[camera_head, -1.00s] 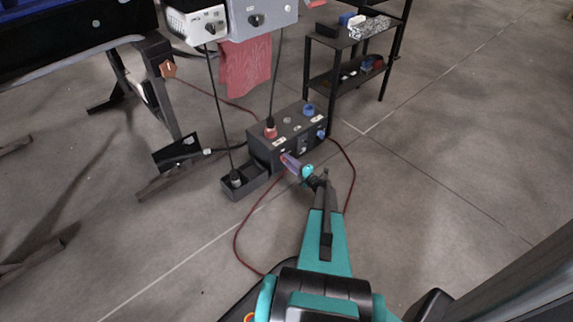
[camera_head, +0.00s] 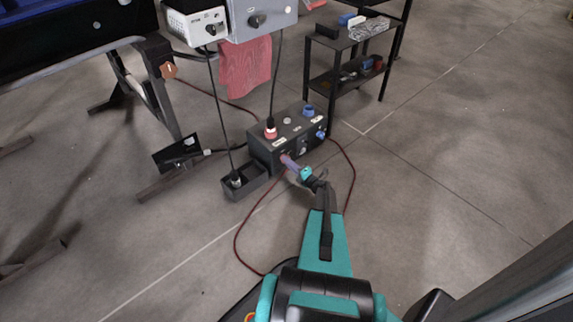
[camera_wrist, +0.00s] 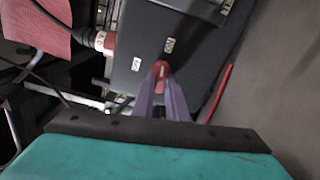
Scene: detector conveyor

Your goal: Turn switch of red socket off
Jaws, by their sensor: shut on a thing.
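The dark socket box (camera_head: 268,147) stands on the floor, with a red plug (camera_head: 270,131) in its top left and blue sockets on the right. In the wrist view the box (camera_wrist: 190,35) fills the upper middle, and a red plug (camera_wrist: 104,41) sits at its left. My gripper (camera_head: 286,159) is at the front left of the box, its purple fingers against the front face. In the wrist view my gripper (camera_wrist: 161,72) is shut on the red switch (camera_wrist: 161,66), between two small white labels. The fingers hide part of the switch.
A small black bin (camera_head: 246,184) with a plug in it stands left of the box. A red cable (camera_head: 240,232) loops over the floor beside my arm. A black shelf (camera_head: 335,75) stands behind right. The floor at right is clear.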

